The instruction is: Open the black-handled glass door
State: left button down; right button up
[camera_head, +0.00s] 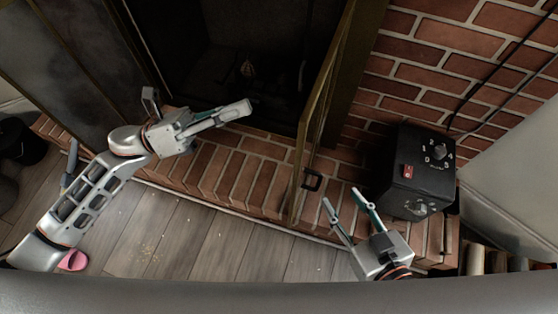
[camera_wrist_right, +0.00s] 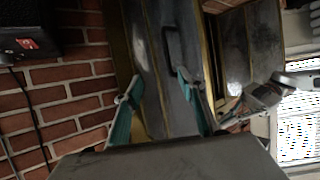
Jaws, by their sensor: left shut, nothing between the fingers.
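The glass door (camera_head: 318,110) has a brass-coloured frame and stands swung out from the firebox, seen nearly edge-on in the head view. Its black handle (camera_head: 312,181) is near the lower end, and it also shows in the right wrist view (camera_wrist_right: 171,45). My right gripper (camera_head: 341,198) is open just right of the handle, fingers apart and empty. In the wrist view the door's glass face (camera_wrist_right: 165,95) lies beyond the fingers; contact cannot be told. My left gripper (camera_head: 247,106) is shut and empty, in front of the dark firebox opening, left of the door.
A black box heater (camera_head: 418,170) with dials and a red switch stands on the brick hearth (camera_head: 225,175) to the right. Another dark glass panel (camera_head: 75,65) is at the left. A pink object (camera_head: 73,261) lies on the wooden floor. Cables hang along the brick wall.

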pick_arm(q)
jog(key=s+a+f+m+g+y+b, duration=0.1)
jog(key=a+f+m+g+y+b, duration=0.15)
jog(key=f+m+g, duration=0.3)
jog(key=s+a+f+m+g+y+b, duration=0.2)
jog(key=a+f+m+g+b, duration=0.15)
jog(key=f+m, duration=0.25)
jog(key=p+x, duration=0.1)
jog(key=x, duration=1.3)
jog(key=shift+d+p, duration=0.35)
pick_arm(e)
jog(key=shift+g, duration=0.4)
jog(key=f, duration=0.2)
jog(key=s+f, duration=0.1)
jog(key=f, duration=0.1)
jog(key=shift+s+f, duration=0.15)
jog(key=shift+s, duration=0.05)
pick_arm(q)
jog(key=shift+w+f+m, duration=0.1)
jog(key=shift+m, duration=0.15)
